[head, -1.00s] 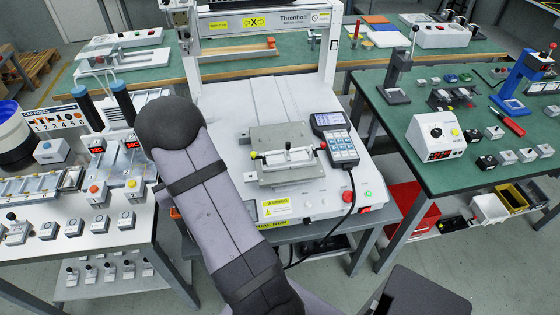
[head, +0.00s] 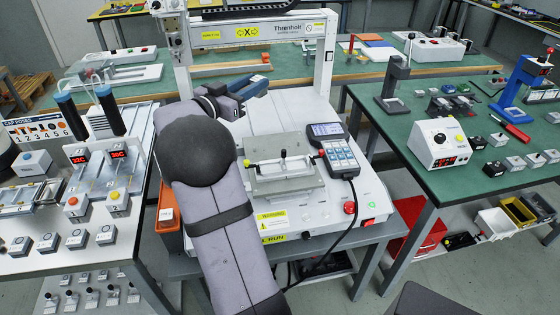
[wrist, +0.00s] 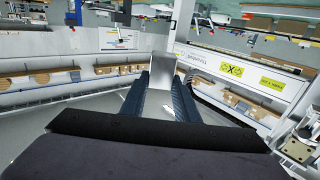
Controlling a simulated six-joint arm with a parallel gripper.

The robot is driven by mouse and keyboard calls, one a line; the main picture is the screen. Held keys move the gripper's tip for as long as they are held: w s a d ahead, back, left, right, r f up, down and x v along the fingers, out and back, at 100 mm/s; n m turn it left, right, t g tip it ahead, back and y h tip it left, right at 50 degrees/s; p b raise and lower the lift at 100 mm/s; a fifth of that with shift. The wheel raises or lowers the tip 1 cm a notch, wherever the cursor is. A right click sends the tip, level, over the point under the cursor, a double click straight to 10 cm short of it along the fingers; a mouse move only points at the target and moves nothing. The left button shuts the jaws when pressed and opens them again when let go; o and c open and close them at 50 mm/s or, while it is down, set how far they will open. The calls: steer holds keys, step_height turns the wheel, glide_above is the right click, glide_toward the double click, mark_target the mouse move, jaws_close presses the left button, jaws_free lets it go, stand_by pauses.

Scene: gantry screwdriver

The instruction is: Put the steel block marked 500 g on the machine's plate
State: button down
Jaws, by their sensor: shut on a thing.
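My gripper (head: 256,87) is raised above the machine's white base, near its left gantry post. In the wrist view its two blue fingers (wrist: 175,98) are shut on a plain silver-grey block (wrist: 148,72) at their tips. No 500 g marking can be read on the block, and I cannot make the block out in the head view. The machine's plate (head: 262,187) is a grey metal plate on the white base. It carries a small clamp fixture with a white bar (head: 284,165). My gripper is behind and above this plate, apart from it.
The gantry (head: 262,29) spans above the base. A keypad pendant (head: 334,150) with a cable stands right of the plate. A left bench holds several small blocks (head: 75,238) and two heater units (head: 92,165). A green bench (head: 400,125) with tools stands at the right.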

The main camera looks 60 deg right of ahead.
steer(key=shift+s+d+f+m+g+y+b, duration=0.15)
steer(key=shift+s+d+f+m+g+y, duration=0.45)
steer(key=shift+f, duration=2.2)
steer(key=shift+s+d+f+m+g+h+b, duration=0.15)
steer(key=shift+d+f+m+g, duration=0.8)
steer(key=shift+f, duration=1.85)
steer(key=shift+s+d+f+m+g+y+b, duration=0.25)
steer(key=shift+f+g, duration=0.9)
steer(key=shift+f, duration=1.65)
steer(key=shift+s+d, duration=0.1)
steer(key=shift+s, duration=0.1)
steer(key=shift+s+f, duration=0.1)
steer(key=shift+f, duration=0.6)
steer(key=c, duration=1.4)
jaws_free()
steer(key=shift+f, duration=0.25)
steer(key=shift+o, duration=0.2)
steer(key=shift+r, duration=0.6)
steer(key=v, duration=0.7)
steer(key=shift+a+r, duration=0.25)
steer(key=shift+a, duration=0.05)
